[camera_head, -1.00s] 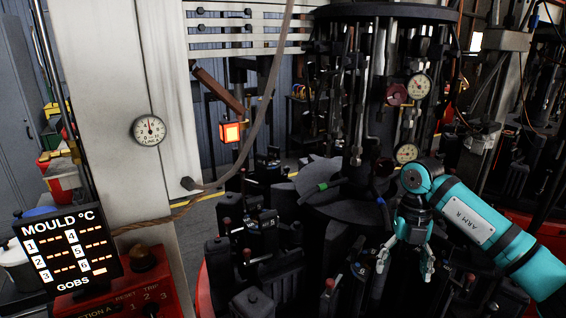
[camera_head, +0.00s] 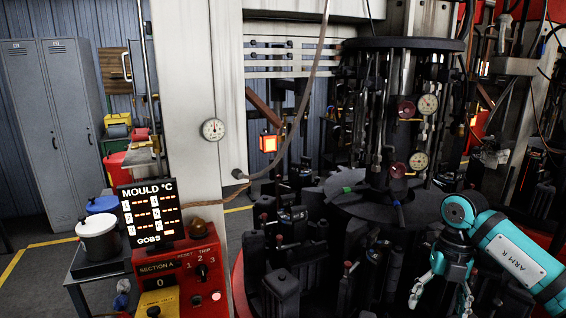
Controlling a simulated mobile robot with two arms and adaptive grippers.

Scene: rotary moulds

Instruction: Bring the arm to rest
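My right arm, teal and marked "ARM R" (camera_head: 515,262), comes in from the right edge with its wrist bent downward. Its gripper (camera_head: 440,296) hangs at the lower right with the fingers spread apart. Nothing shows between them. It is in front of the dark rotary mould machine (camera_head: 375,205), over its right side; whether it touches any mould part cannot be told. My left arm and gripper are not in view.
A "MOULD °C" display (camera_head: 151,214) stands above a red control box (camera_head: 180,278) at lower left. Left of it are a white pot (camera_head: 98,240) and grey lockers (camera_head: 62,130). A pale column (camera_head: 190,100) carries a dial, with a hose hanging beside it.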

